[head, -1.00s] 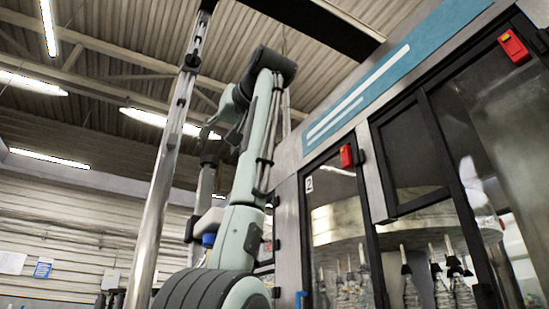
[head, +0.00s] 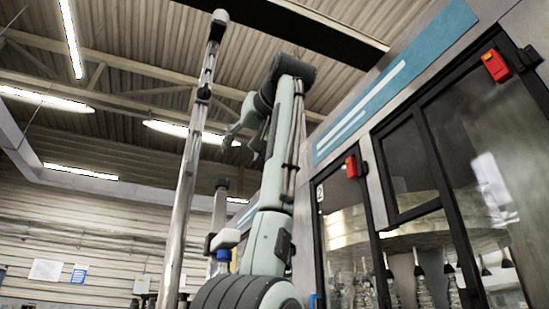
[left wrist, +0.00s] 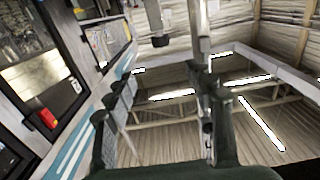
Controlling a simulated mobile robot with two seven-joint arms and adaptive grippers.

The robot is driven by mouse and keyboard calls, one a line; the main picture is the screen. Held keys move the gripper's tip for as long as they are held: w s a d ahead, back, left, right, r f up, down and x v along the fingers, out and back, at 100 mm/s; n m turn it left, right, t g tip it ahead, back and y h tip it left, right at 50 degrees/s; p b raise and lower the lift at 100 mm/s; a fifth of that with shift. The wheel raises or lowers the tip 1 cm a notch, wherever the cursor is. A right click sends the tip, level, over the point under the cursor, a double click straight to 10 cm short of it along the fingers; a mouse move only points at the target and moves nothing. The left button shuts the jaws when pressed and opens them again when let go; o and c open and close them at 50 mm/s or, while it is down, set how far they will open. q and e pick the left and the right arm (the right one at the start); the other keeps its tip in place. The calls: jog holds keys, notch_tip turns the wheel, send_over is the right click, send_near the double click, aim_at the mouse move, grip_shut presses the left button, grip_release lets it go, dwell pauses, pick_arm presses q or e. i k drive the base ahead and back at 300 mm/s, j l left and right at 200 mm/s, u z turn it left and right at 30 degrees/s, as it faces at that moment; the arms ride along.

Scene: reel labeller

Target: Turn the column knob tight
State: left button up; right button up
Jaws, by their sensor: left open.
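A tall silver column (head: 187,175) rises left of my arm in the head view, with a dark clamp-like collar (head: 203,93) partway up. I cannot make out a knob clearly on it. My left gripper (head: 240,132) is to the right of the column and a little below that collar, seen small and partly edge-on. In the left wrist view the jaws of my left gripper (left wrist: 162,98) are apart, with nothing between them but the distant ceiling. The column (left wrist: 200,32) shows there behind the right finger, which hides part of it. My right gripper is out of view.
A shorter post (head: 220,208) with a dark top stands between the column and my arm. A machine cabinet with dark-framed glass doors (head: 412,165) and red latches (head: 495,66) fills the right side. The upper left is open space below the ceiling.

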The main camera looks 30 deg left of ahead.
aim_at(223, 184)
jog(key=k+l, duration=0.2)
jog(key=l, duration=0.15)
jog(key=k+l, duration=0.2)
jog(key=l, duration=0.2)
jog(key=k+l, duration=0.2)
jog(key=l, duration=0.15)
